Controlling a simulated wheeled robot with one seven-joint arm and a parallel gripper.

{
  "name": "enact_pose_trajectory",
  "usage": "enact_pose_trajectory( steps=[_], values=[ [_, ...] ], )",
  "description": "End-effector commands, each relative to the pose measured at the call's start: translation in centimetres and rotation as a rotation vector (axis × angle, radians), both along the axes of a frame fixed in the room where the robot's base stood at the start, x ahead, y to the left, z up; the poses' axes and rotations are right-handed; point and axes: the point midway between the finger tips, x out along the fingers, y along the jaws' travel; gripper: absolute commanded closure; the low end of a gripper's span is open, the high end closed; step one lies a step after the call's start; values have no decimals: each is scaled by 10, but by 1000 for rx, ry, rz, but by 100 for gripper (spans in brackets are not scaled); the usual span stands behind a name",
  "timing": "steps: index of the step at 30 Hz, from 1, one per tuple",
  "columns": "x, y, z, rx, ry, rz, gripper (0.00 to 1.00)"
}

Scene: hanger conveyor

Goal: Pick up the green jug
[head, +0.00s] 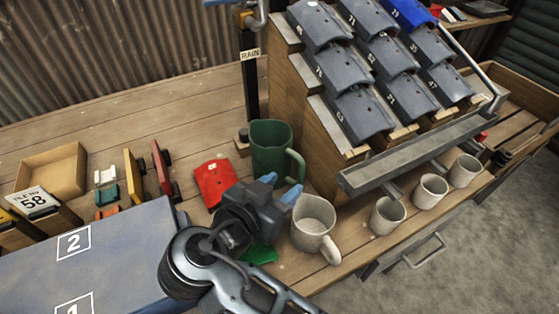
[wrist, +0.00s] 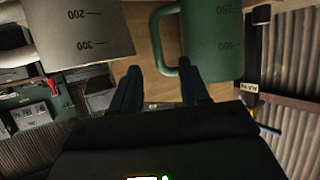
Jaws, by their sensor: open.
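The green jug (head: 270,150) stands upright on the wooden bench in the head view, beside the black post, with its handle toward the right. My gripper (head: 278,190) is just in front of the jug, its two blue-grey fingertips apart and close to the jug's handle side. In the wrist view the green jug (wrist: 215,40) is at the upper right with its handle near the right finger. My gripper (wrist: 160,90) is open there with nothing between the fingers. Whether a finger touches the handle I cannot tell.
A white jug (head: 313,222) stands close to the right of my gripper; it also shows in the wrist view (wrist: 80,35). A red tile (head: 214,181) lies left of the jug. The sloped tile rack (head: 300,130) rises behind. Grey cups (head: 388,215) line the front edge.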

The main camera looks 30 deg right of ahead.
Motion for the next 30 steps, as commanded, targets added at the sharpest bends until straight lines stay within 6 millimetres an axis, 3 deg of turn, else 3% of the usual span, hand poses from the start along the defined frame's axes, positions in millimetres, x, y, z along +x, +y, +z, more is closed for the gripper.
enact_pose_trajectory(
  steps=[12, 22, 30],
  values=[
    [22, -44, -16, 1, 2, -1, 55],
    [26, -51, -21, 1, 2, 2, 55],
    [26, -50, -21, 1, 2, 3, 78]
  ],
)
